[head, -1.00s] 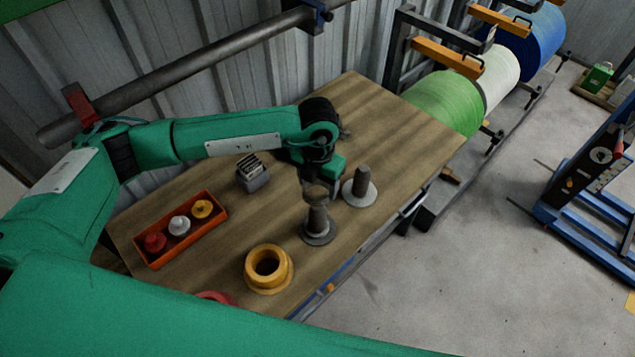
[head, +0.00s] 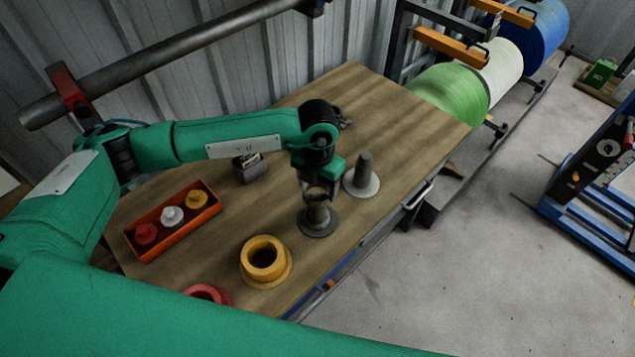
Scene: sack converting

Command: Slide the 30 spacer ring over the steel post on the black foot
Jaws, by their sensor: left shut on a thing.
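A steel post (head: 318,216) stands upright on a round black foot (head: 317,230) near the table's right edge. My left gripper (head: 317,185) points down above this post and is shut on a small grey-brown ring, the spacer ring (head: 317,194). The ring is at the top of the post, in line with it. I cannot tell whether it encircles the post tip or sits just above it. The number on the ring is not readable. My right gripper is not in view.
A second post (head: 364,168) on a pale grey foot (head: 361,186) stands close behind, to the right. A yellow flanged ring (head: 264,257) and a red ring (head: 208,292) lie in front. An orange tray (head: 172,232) holds small parts beside a dark card holder (head: 250,170).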

